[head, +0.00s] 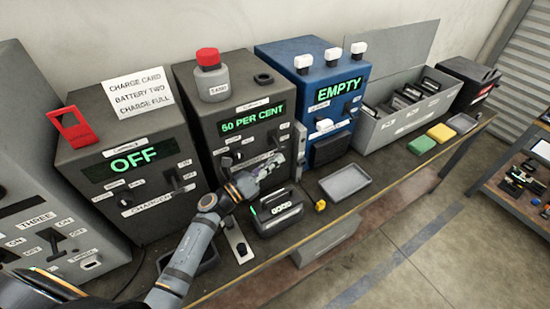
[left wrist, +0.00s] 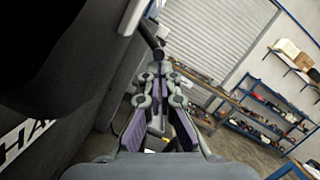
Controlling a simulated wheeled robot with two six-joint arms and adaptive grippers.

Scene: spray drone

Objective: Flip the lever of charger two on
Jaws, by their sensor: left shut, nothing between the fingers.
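The dark charger with the green OFF display (head: 134,160) stands left of centre; a dark lever (head: 177,180) sits low on its right face. My right gripper is out of view.

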